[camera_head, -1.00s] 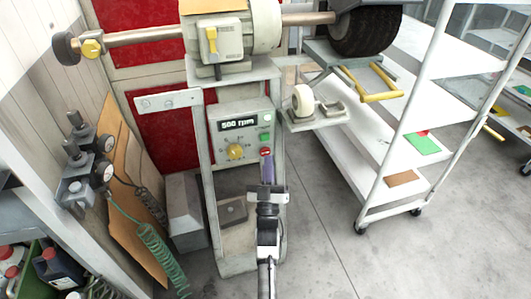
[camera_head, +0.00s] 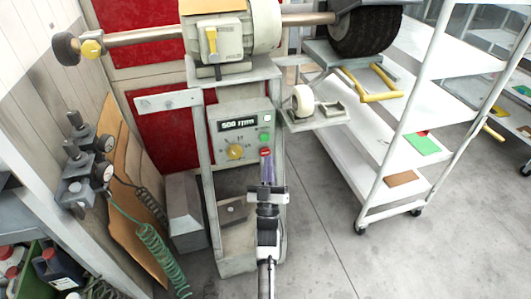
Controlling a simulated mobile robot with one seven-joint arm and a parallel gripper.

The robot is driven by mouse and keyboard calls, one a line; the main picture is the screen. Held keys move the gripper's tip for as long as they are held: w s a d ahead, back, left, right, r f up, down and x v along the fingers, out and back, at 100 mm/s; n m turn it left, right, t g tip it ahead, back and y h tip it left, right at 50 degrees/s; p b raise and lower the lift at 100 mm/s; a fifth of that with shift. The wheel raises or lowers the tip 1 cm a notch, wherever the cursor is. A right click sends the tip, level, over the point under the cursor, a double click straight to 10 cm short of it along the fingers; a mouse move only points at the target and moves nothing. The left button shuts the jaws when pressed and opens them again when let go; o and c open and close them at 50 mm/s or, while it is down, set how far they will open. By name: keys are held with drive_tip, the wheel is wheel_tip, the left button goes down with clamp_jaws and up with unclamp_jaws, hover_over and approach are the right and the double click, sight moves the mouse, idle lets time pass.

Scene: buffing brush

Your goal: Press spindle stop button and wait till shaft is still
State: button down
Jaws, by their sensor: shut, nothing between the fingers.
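The spindle machine's control panel (camera_head: 241,130) faces me on the grey stand. Its display (camera_head: 239,124) reads 500 rpm. The red stop button (camera_head: 265,152) sits at the panel's lower right, below a green button (camera_head: 264,137) and right of a yellow knob (camera_head: 235,152). My gripper (camera_head: 267,160) is shut and empty, its tips just below or at the red button; I cannot tell whether they touch it. The shaft (camera_head: 140,37) runs left and right from the motor housing (camera_head: 225,35), with a dark brush wheel (camera_head: 365,30) at the right. Whether it turns is not clear.
A white shelf trolley (camera_head: 400,165) stands to the right. A small tray (camera_head: 318,118) with a white roll sticks out beside the panel. Pressure gauges (camera_head: 105,145) and a green coiled hose (camera_head: 160,255) are at the left. The floor (camera_head: 330,250) right of the stand is clear.

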drive_tip(key=shift+w, duration=0.15)
idle(0.5)
drive_tip(key=shift+w+a+b, duration=0.1)
drive_tip(key=shift+w+b, duration=0.2)
drive_tip(key=shift+b, duration=0.15)
drive_tip(key=shift+w+a+b, duration=0.15)
drive_tip(key=shift+w+b, duration=0.2)
idle(0.5)
idle(0.3)
drive_tip(key=shift+s+d, duration=0.3)
drive_tip(key=shift+s, duration=0.5)
drive_tip(key=s, duration=0.1)
drive_tip(key=s+d, duration=0.1)
drive_tip(key=s, duration=0.1)
drive_tip(key=s+p, duration=0.1)
drive_tip(key=shift+s+d, duration=0.25)
drive_tip(key=shift+s, duration=0.1)
